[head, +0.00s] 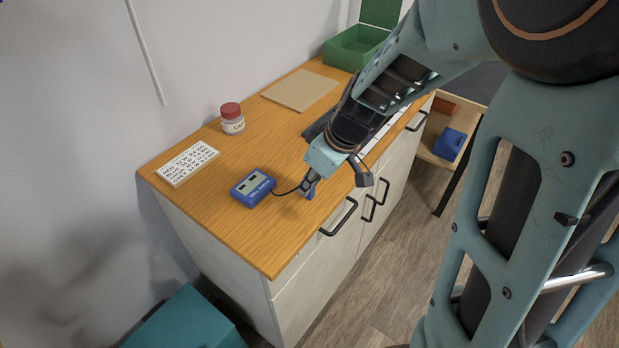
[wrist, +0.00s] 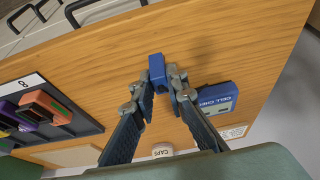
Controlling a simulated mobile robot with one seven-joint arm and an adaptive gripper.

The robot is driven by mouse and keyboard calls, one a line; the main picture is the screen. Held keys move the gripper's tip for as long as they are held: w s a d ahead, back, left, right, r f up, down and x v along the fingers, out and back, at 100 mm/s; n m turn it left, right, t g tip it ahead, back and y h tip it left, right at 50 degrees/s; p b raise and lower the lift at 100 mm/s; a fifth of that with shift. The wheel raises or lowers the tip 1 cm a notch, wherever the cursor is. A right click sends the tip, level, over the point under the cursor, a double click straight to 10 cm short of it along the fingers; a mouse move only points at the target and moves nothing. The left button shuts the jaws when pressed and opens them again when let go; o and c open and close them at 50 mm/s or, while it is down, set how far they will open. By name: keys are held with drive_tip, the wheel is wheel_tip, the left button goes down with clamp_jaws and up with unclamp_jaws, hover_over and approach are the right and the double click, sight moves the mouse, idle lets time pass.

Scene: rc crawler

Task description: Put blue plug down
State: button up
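The blue plug (wrist: 157,70) is between the fingertips of my gripper (wrist: 160,82) in the wrist view, with a finger on each side of it. In the head view my gripper (head: 307,186) is low over the front edge of the wooden counter, and part of the blue plug (head: 311,193) shows at its tip. I cannot tell whether the plug touches the counter. A dark cable runs from the plug end to the blue cell checker (head: 253,187), which lies on the counter to the left. The cell checker (wrist: 215,98) also shows in the wrist view.
The counter (head: 230,225) is clear in front of the checker. A red-lidded jar (head: 232,120), a printed card (head: 187,163) and a tan board (head: 299,90) lie further back. A dark tray (wrist: 75,125) holds colored packs. A green box (head: 350,48) stands at the far end.

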drive_tip(key=o, duration=0.4)
drive_tip(key=p+v, duration=0.5)
drive_tip(key=v, duration=0.7)
drive_tip(key=shift+r+p, duration=0.2)
drive_tip(key=shift+p, duration=0.1)
